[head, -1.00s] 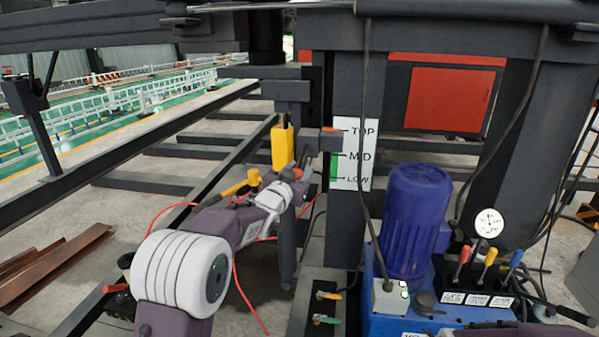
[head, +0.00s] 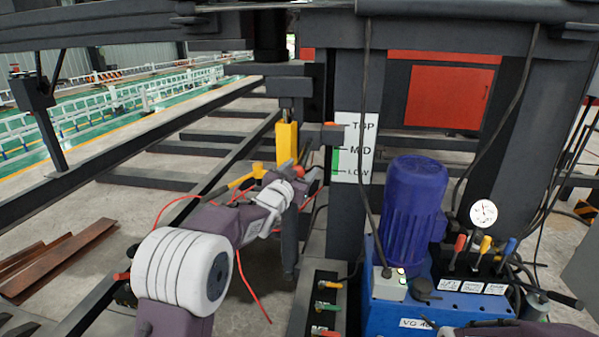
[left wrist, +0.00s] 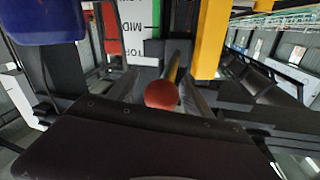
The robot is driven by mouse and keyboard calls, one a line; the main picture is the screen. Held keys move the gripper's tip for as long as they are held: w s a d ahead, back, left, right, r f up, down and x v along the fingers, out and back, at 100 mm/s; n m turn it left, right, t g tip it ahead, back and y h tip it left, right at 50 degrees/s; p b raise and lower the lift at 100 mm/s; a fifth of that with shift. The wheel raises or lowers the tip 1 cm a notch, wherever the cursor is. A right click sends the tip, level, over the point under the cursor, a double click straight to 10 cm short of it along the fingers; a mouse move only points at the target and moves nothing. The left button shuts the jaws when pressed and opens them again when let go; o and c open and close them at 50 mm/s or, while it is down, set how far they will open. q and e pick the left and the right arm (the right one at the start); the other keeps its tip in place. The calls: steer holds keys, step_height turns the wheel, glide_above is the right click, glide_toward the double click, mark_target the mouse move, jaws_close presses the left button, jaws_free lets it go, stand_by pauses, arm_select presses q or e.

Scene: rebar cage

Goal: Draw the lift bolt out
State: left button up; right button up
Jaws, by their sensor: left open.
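The lift bolt appears to be the thin rod with a round red knob (left wrist: 162,95) in the left wrist view; its brassy shaft runs back beside a yellow block. In the head view the red knob (head: 299,171) is small and partly hidden at my left gripper (head: 303,178). That gripper is open, and in the left wrist view its dark fingers (left wrist: 162,92) stand on both sides of the knob. I cannot tell whether they touch it. The yellow block (head: 287,143) stands just behind the gripper and also shows in the left wrist view (left wrist: 211,40).
A dark post with a TOP/MID/LOW plate (head: 354,148) stands right of the gripper. A blue motor (head: 413,210) and lever valves (head: 480,250) are at the right. Black cables (head: 365,200) hang in front of the post. Dark rails cross behind.

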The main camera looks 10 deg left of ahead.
arm_select(q)
steer(key=s+a, duration=0.1)
steer(key=s, duration=0.7)
steer(key=shift+s+a, duration=0.3)
steer(key=shift+s, duration=0.1)
steer(key=s+a+f+n+g+y, duration=0.15)
steer(key=s+f+g, duration=0.25)
steer(key=s+f, duration=0.45)
steer(key=s+a+f+n+g+y, duration=0.15)
steer(key=s+f+g, duration=0.3)
steer(key=f, duration=0.65)
steer(key=s+f+n+g, duration=0.1)
steer(key=s+f+g, duration=0.35)
steer(key=s, duration=0.45)
steer(key=s+f+n+g, duration=0.1)
steer(key=s+f+g, duration=0.2)
steer(key=s+f, duration=0.35)
steer(key=s+r+p, duration=0.3)
steer(key=r+p, duration=2)
steer(key=r, duration=0.1)
steer(key=shift+r, duration=0.25)
steer(key=shift+s+a, duration=0.1)
